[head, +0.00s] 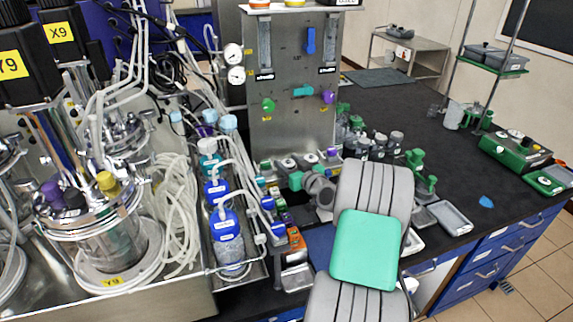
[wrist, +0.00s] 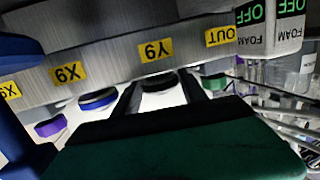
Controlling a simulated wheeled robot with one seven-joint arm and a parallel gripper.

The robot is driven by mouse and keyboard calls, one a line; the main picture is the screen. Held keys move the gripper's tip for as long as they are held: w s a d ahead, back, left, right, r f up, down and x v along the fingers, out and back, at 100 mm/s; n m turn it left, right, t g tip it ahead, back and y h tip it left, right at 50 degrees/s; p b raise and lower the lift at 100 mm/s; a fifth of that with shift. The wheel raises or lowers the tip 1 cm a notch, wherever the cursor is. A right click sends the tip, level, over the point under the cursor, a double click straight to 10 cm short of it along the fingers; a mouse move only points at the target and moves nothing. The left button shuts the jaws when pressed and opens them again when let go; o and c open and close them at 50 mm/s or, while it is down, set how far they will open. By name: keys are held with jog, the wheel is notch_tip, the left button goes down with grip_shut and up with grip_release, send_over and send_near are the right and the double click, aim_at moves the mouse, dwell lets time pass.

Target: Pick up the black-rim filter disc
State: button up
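The black-rim filter disc (wrist: 158,82) shows in the wrist view against the pale strip under the yellow labels. My gripper (wrist: 160,78) is open, with one dark finger on each side of the disc. The disc's sides lie close to the fingertips; I cannot tell whether they touch. The large dark green block in front is part of my gripper and hides the lower part of the view.
In the wrist view a blue-rim disc (wrist: 98,99) and a purple one (wrist: 50,128) lie left, and a green one (wrist: 214,82) right. In the head view a steel panel (head: 292,95) rises behind; blue-capped bottles (head: 226,225) stand left.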

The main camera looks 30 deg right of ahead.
jog(key=c, duration=0.9)
jog(key=shift+r+b, duration=0.3)
jog(key=shift+r, duration=0.35)
jog(key=s+d+r+b, duration=0.2)
jog(key=s+r+b, duration=0.1)
jog(key=s+r, duration=0.8)
jog(key=s, duration=0.2)
jog(key=shift+s+r+b, duration=0.4)
